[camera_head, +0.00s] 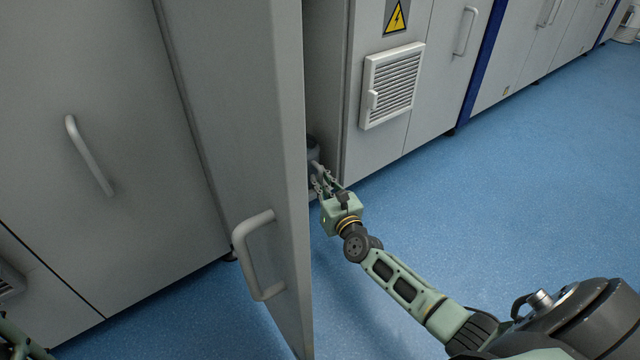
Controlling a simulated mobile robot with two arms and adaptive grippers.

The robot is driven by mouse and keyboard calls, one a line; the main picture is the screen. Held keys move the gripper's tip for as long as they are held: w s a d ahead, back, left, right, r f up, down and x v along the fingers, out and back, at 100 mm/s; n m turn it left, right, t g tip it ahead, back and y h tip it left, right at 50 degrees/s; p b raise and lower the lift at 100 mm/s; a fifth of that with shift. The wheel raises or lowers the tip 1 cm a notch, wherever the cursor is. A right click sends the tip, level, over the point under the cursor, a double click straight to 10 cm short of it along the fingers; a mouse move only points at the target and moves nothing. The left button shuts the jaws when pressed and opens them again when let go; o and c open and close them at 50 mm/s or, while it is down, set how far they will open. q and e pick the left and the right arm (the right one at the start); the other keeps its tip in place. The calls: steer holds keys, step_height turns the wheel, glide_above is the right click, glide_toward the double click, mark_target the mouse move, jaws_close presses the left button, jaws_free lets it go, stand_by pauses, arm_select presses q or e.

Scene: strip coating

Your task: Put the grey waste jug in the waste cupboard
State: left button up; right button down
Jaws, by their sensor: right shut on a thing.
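The grey waste jug (313,152) shows only as a small dark grey piece inside the opening of the waste cupboard (325,75). The open door hides most of it, and I cannot tell whether it rests on the cupboard floor. My right gripper (319,178) reaches into the low part of the opening and is shut on the jug. The cupboard's grey door (245,120) stands open towards me, its handle (255,255) on the face to the left. A small part of my left arm shows at the bottom left corner; its gripper is out of view.
Right of the opening is a cabinet panel with a white vent grille (392,85) and a yellow warning sign (396,16). A closed cabinet with a handle (88,155) stands at the left. The blue floor (530,180) to the right is clear.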

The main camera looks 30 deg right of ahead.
steer(key=shift+f, duration=0.15)
steer(key=c, duration=1.8)
jaws_free()
steer(key=shift+c, duration=0.2)
steer(key=shift+s+r+p, duration=0.2)
steer(key=shift+p, duration=0.1)
steer(key=s+a+p, duration=0.1)
steer(key=s+p, duration=0.3)
steer(key=s, duration=0.7)
steer(key=shift+s, duration=0.3)
